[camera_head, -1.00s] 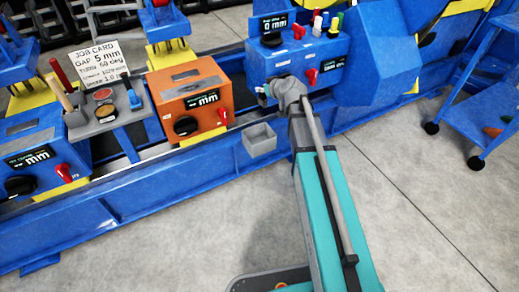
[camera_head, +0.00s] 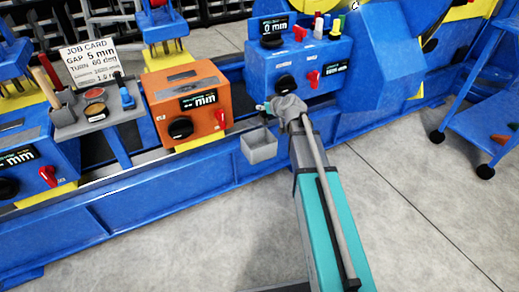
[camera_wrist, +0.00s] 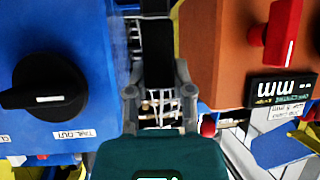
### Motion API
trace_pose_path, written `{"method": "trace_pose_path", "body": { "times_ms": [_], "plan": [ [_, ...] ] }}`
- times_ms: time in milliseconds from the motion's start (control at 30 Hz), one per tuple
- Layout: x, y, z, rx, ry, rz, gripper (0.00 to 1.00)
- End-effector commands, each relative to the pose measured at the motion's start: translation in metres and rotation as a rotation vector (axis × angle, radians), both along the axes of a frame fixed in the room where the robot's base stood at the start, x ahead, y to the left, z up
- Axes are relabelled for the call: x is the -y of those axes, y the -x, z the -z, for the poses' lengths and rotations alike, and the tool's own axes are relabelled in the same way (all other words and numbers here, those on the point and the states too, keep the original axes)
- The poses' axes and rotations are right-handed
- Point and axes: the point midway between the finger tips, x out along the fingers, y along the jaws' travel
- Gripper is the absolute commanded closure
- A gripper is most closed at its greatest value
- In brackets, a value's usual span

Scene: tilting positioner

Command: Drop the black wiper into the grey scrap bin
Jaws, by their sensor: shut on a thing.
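My gripper (camera_head: 268,107) is just in front of the gap between the orange box and the blue control box, above the grey scrap bin (camera_head: 259,149). In the wrist view my gripper (camera_wrist: 158,82) is shut on a dark, flat strip, which I take to be the black wiper (camera_wrist: 156,45). In the head view only a small dark bit shows below the fingertips, over the bin's back edge. The bin hangs on the blue rail, and its inside is partly visible. I cannot tell the exact height of the wiper over it.
The orange box (camera_head: 187,102) with a black knob and red lever stands left of my gripper. The blue control box (camera_head: 300,68) stands behind and right. A grey tray (camera_head: 98,112) with tools is farther left. A blue cart (camera_head: 483,120) is at right. The floor in front is clear.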

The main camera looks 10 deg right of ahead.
Motion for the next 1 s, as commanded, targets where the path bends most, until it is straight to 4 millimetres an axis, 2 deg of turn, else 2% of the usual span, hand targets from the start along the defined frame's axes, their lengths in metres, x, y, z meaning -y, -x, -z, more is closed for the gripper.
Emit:
{"method": "trace_pose_path", "body": {
  "times_ms": [367,1000],
  "plan": [
    [0.000,0.000,0.007,0.000,0.000,0.000,1.00],
    [0.000,0.000,0.054,0.000,0.000,0.000,1.00]
  ]
}}
